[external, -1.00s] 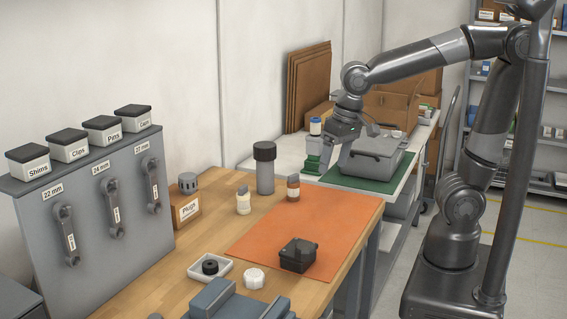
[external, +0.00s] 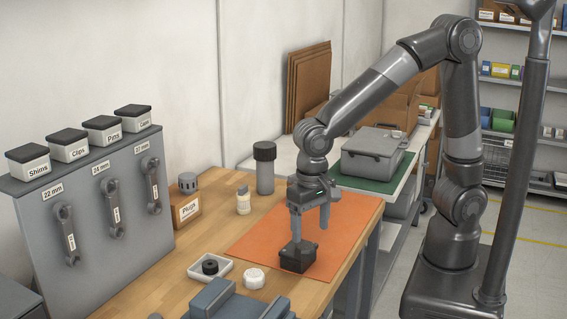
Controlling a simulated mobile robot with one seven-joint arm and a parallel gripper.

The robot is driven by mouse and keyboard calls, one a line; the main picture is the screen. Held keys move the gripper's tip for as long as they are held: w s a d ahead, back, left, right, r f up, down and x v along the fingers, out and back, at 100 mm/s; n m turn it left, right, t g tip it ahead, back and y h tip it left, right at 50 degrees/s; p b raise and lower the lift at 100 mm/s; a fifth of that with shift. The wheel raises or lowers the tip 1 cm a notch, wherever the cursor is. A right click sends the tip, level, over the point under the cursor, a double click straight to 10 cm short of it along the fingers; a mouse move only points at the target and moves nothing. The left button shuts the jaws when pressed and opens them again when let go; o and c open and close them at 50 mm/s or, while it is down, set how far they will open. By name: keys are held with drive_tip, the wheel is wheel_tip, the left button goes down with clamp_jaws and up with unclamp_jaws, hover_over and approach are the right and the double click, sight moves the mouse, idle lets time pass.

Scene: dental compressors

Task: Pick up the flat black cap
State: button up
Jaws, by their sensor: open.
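A flat black round cap (external: 210,267) sits in a small white tray (external: 194,277) on the wooden bench, left of the orange mat. My gripper (external: 311,232) points down over the mat, to the right of and above the tray, with its fingers apart and nothing seen between them. One finger overlaps the top of a small black box (external: 297,261) on the mat; I cannot tell whether they touch.
A white knobbed cap (external: 254,279) stands right of the tray, and a grey-blue fixture (external: 235,302) is in front. A small white bottle (external: 243,201), a tall grey cylinder with a black top (external: 265,170) and a Plugs box (external: 185,208) stand behind. The orange mat (external: 345,215) is mostly clear.

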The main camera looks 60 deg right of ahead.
sight(307, 246)
drive_tip(key=f, duration=0.5)
drive_tip(key=shift+w+a+f, duration=0.1)
drive_tip(key=shift+w+a, duration=0.2)
drive_tip(key=c, duration=1.1)
drive_tip(key=shift+c, duration=0.2)
